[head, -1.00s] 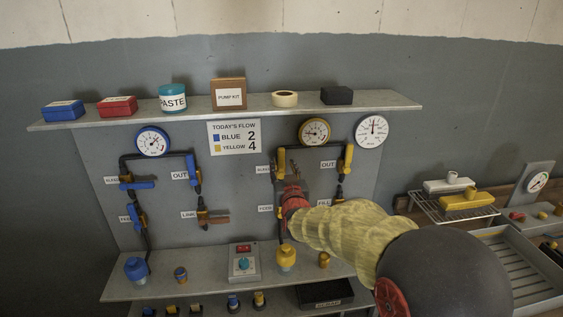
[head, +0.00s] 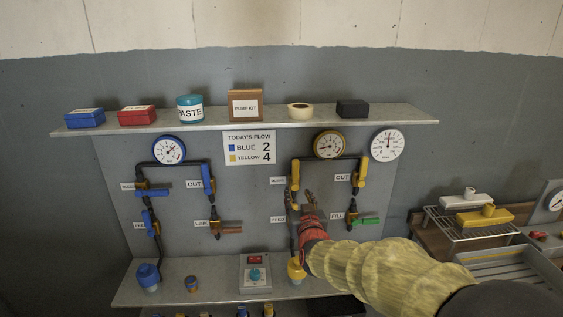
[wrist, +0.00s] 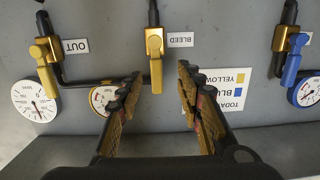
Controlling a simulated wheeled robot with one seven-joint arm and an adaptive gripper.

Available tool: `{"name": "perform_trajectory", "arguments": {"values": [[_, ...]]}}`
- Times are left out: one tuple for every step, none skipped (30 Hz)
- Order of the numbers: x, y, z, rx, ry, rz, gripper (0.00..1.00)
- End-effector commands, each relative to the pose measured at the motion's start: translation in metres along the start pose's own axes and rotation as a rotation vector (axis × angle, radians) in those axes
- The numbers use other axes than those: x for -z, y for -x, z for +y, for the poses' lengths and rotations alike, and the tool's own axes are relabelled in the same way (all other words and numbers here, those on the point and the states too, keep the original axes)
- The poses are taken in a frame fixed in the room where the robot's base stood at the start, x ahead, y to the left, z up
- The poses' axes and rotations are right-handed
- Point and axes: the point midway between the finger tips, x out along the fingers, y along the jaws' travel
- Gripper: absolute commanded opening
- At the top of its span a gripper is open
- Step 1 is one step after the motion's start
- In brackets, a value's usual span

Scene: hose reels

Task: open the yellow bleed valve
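The yellow bleed valve (head: 294,177) is at the upper left of the yellow pipe loop, beside its BLEED label. Its handle stands upright, in line with the pipe. The wrist view, which is turned over, shows the yellow handle (wrist: 156,75) near the middle, between the directions of my two fingers. My gripper (head: 308,197) is open and empty, just below and right of the handle in the head view. In the wrist view my gripper (wrist: 158,85) has its fingers spread on either side of the handle, with no clear contact. The finger depth relative to the handle is hard to tell.
A yellow OUT valve (head: 360,174) and a green FILL handle (head: 366,221) are to the right. A yellow gauge (head: 329,145) sits above, under the shelf (head: 220,121). The blue pipe loop with its blue OUT valve (head: 209,185) is at the left.

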Motion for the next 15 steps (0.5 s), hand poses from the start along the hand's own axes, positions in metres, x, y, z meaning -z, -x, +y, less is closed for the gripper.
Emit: {"name": "perform_trajectory", "arguments": {"values": [[-0.022,0.002,-0.003,0.013,-0.003,-0.07,0.36],[-0.039,0.005,-0.005,0.022,-0.005,-0.122,0.36],[-0.062,0.012,-0.009,0.035,-0.007,-0.201,0.36],[-0.08,0.02,-0.011,0.046,-0.007,-0.266,0.36],[-0.095,0.029,-0.013,0.057,-0.008,-0.329,0.36],[-0.11,0.044,-0.016,0.07,-0.009,-0.406,0.36],[-0.12,0.056,-0.017,0.079,-0.009,-0.464,0.36],[-0.128,0.07,-0.017,0.086,-0.009,-0.517,0.36],[-0.136,0.089,-0.016,0.093,-0.008,-0.588,0.36],[-0.142,0.105,-0.015,0.097,-0.008,-0.639,0.36],[-0.145,0.121,-0.014,0.1,-0.007,-0.688,0.36],[-0.15,0.144,-0.011,0.103,-0.005,-0.752,0.36],[-0.151,0.162,-0.008,0.104,-0.004,-0.797,0.36],[-0.153,0.181,-0.005,0.103,-0.004,-0.842,0.36],[-0.154,0.207,0.0,0.1,-0.001,-0.901,0.36]]}}
